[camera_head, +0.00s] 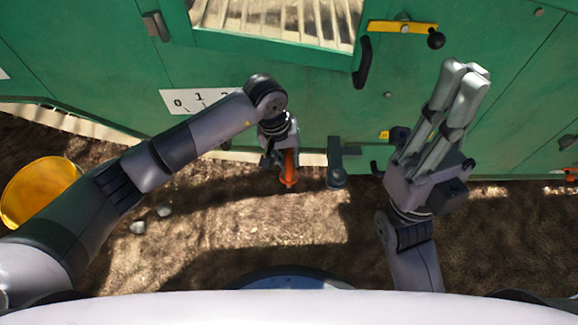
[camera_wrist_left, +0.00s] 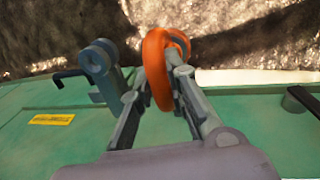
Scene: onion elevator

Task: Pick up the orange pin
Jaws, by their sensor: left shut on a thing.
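The orange pin (camera_head: 289,169) is at my left gripper (camera_head: 280,162), in front of the lower edge of the green machine. In the left wrist view the orange pin (camera_wrist_left: 157,68) shows as a curved orange loop between the two fingers of my left gripper (camera_wrist_left: 160,85). The fingers are closed on it from both sides. The pin's far end is hidden. My right gripper (camera_head: 460,85) is raised in front of the green panel at the right, away from the pin. Its fingers lie close together, and nothing shows between them.
The green machine (camera_head: 300,95) fills the back, with a black handle (camera_head: 363,62) and a yellow bar (camera_head: 403,27). A grey bracket (camera_head: 337,172) sticks out just right of the pin. A yellow bucket (camera_head: 40,190) stands at the left. The ground between is mostly clear, with small stones.

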